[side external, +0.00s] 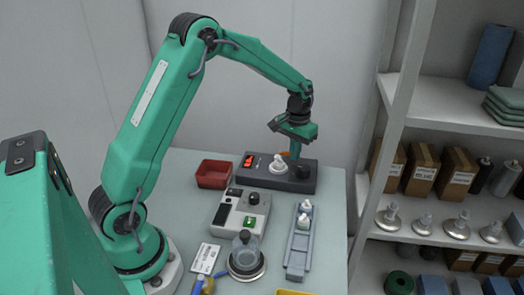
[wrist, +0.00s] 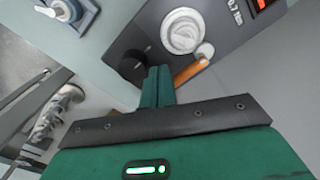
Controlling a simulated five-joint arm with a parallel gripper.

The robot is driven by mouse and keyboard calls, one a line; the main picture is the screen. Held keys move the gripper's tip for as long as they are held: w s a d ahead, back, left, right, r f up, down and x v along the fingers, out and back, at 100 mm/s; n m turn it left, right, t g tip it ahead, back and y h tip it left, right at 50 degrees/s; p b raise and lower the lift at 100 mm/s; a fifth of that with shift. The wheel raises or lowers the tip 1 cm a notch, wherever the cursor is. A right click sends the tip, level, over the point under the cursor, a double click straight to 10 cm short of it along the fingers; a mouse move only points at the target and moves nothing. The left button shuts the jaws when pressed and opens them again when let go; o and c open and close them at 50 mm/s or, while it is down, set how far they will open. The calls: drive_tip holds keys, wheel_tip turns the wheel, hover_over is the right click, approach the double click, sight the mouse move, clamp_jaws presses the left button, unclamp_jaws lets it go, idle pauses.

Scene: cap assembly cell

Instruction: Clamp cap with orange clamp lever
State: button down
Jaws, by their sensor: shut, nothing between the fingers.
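The orange clamp lever (wrist: 190,72) is on the dark fixture block (side external: 310,183); it runs from a pale round end beside the cap towards my fingertips. A bit of the orange lever (side external: 284,153) shows in the side view. The white round cap (wrist: 182,30) sits on the block, and also shows in the side view (side external: 277,166). My gripper (wrist: 159,84) is shut and empty, its fingers right beside the lever's free end. I cannot tell if they touch. In the side view my gripper (side external: 295,152) points down over the block's right part.
A black knob (wrist: 134,66) is on the block beside my fingers. The block has a red display (side external: 249,160). Shelves stand right.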

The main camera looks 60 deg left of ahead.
drive_tip(key=shift+f, duration=0.3)
drive_tip(key=shift+f, duration=0.35)
drive_tip(key=shift+f, duration=0.35)
drive_tip(key=shift+f, duration=0.3)
drive_tip(key=shift+w, duration=0.2)
